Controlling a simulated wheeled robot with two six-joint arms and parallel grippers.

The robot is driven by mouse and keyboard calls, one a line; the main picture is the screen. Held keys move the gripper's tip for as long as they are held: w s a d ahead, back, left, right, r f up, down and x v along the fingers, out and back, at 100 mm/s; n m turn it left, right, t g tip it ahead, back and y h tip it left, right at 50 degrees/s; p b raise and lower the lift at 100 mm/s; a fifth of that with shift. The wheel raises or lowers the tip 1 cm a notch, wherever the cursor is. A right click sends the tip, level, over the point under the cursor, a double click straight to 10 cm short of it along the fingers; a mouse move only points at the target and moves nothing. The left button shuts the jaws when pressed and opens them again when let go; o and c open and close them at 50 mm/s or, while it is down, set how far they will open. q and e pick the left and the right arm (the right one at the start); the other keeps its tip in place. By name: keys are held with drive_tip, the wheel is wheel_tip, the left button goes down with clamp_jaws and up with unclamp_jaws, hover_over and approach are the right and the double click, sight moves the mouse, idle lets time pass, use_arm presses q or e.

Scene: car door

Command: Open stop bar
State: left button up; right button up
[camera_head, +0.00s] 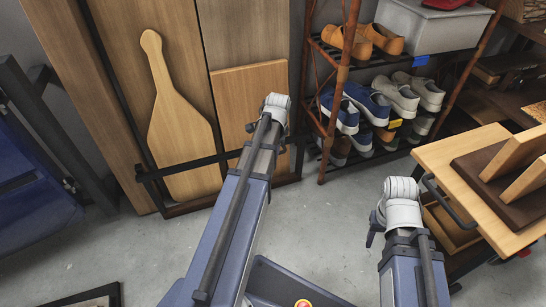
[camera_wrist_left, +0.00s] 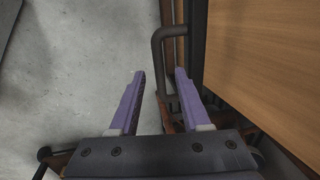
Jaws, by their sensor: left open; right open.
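The stop bar (camera_head: 180,167) is a dark bar lying across the front of an upright rack of wooden boards, at left in the head view. It looks closed across the boards. In the left wrist view a dark bent bar (camera_wrist_left: 158,55) beside a wooden panel runs down between the fingertips of my left gripper (camera_wrist_left: 160,73). The gripper is open; I cannot tell whether it touches the bar.
A wooden paddle-shaped board (camera_head: 178,120) and a smaller panel (camera_head: 250,100) stand in the rack. A shoe shelf (camera_head: 327,130) stands right of it. A wooden-topped cabinet (camera_head: 455,160) is near my right arm. Grey floor (camera_head: 310,225) is clear between the arms.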

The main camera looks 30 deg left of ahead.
use_arm(q)
drive_tip(key=shift+w+f+b, duration=0.1)
drive_tip(key=shift+f+b, duration=0.2)
drive_tip(key=shift+f, duration=0.35)
drive_tip(key=shift+a, duration=0.1)
clamp_jaws()
idle(0.9)
